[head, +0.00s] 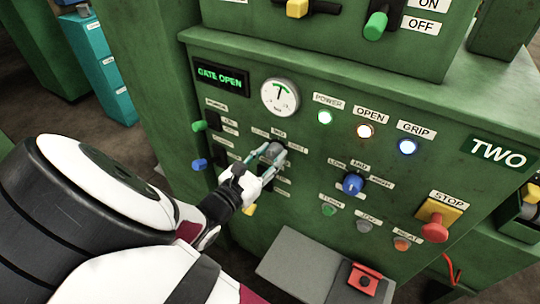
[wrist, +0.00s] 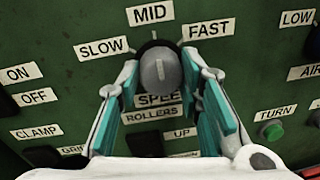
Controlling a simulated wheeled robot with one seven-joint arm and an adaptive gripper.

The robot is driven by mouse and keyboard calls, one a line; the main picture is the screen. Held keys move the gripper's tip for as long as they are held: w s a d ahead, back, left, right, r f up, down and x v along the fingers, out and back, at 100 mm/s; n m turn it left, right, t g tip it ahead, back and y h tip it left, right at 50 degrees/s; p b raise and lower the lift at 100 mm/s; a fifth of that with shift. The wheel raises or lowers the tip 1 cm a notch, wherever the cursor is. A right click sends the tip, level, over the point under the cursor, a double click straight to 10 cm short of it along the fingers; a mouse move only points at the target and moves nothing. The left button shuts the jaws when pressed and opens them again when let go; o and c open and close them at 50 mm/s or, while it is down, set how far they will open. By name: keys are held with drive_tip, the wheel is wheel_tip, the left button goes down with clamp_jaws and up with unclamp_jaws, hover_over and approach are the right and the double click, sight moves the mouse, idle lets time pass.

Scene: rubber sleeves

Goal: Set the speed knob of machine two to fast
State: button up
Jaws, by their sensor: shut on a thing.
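The grey speed knob (wrist: 161,71) sits on the green panel of machine two, below the labels SLOW, MID (wrist: 149,14) and FAST (wrist: 208,29). A plate reading SPEED is partly hidden below it. The pale mark on the knob's face stands nearly upright, toward MID rather than FAST. My gripper (wrist: 162,78) has its teal-lined fingers on either side of the knob and is shut on it. In the head view, my gripper (head: 268,160) reaches the grey knob (head: 273,150) from the lower left, under the round gauge (head: 280,96).
A blue knob (head: 353,184) with LOW, MID and HIGH labels is to the right. A red STOP button (head: 434,228) is at the far right. Green and blue levers (head: 199,126) stick out at the left. A grey box (head: 310,262) juts out below.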

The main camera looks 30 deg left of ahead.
drive_tip(key=shift+m, duration=0.4)
drive_tip(key=m+b, duration=0.2)
drive_tip(key=m, duration=0.2)
drive_tip(key=shift+m+b, duration=0.3)
drive_tip(key=shift+b, duration=0.1)
drive_tip(key=m+b, duration=0.3)
drive_tip(key=m, duration=0.1)
drive_tip(key=shift+g, duration=0.4)
drive_tip(key=shift+y+b, duration=0.4)
drive_tip(key=o, duration=1.2)
drive_tip(key=shift+r+p, duration=0.1)
drive_tip(key=shift+p, duration=0.2)
